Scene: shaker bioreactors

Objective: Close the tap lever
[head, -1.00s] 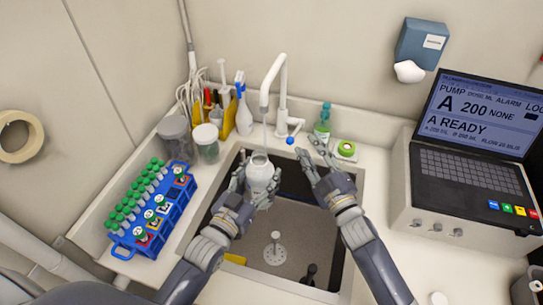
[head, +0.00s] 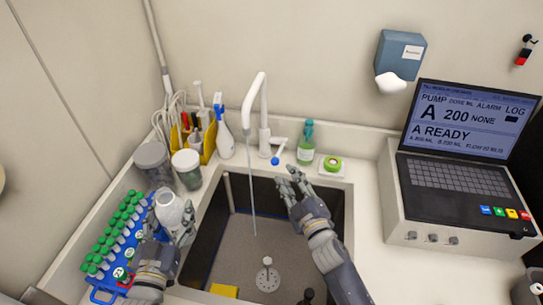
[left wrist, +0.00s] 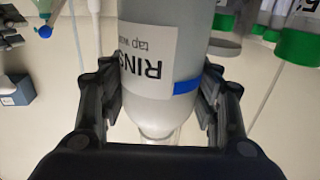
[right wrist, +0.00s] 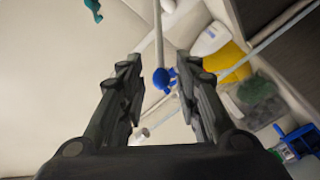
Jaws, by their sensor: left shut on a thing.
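The white tap (head: 262,105) stands behind the sink, with a thin stream of water (head: 250,200) falling into the basin. Its lever ends in a blue tip (head: 275,161), which points toward the front right. In the right wrist view the blue tip (right wrist: 163,78) shows between my open fingers, beyond them. My right gripper (head: 292,184) is open and empty, just in front of and below the lever. My left gripper (head: 176,236) is shut on a white bottle (head: 168,210), left of the sink. The left wrist view shows the bottle (left wrist: 165,95) labelled RINSE, gripped on both sides.
A blue rack (head: 104,296) of green-capped tubes lies beside my left gripper. Two jars (head: 187,170), a spray bottle (head: 224,135) and a yellow holder (head: 208,150) stand behind it.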

